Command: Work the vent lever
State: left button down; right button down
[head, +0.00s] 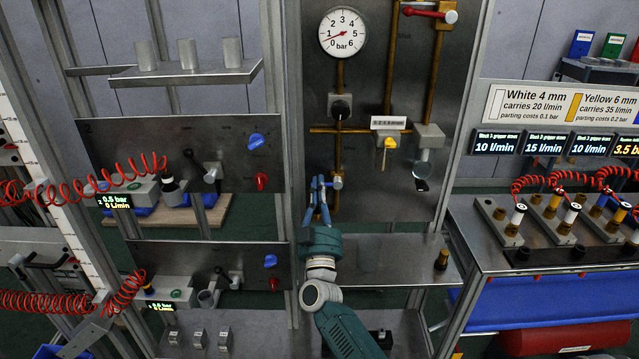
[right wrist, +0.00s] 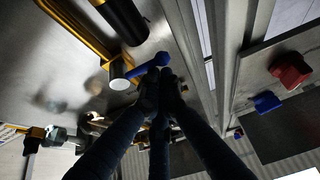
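A small blue lever (right wrist: 148,66) sits on a valve at the lower end of a brass pipe, on the grey panel under the pressure gauge (head: 343,32). My right gripper (head: 319,182) is raised to this valve (head: 337,181) from below, its fingertips at the lever. In the right wrist view, the dark fingertips (right wrist: 160,78) are close together right by the lever's free end and partly overlap it. I cannot tell whether they grip it or only touch it. The gauge needle points near 1 bar. My left gripper is not in view.
A yellow-handled valve (head: 391,142) and a red lever (head: 423,12) are on the same panel. The left panel (head: 190,150) carries blue and red knobs. A shelf (head: 395,262) lies below the valve. A bench (head: 500,262) with red coiled hoses stands at right.

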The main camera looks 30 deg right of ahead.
aim_at(320, 172)
jog(key=shift+f, duration=0.35)
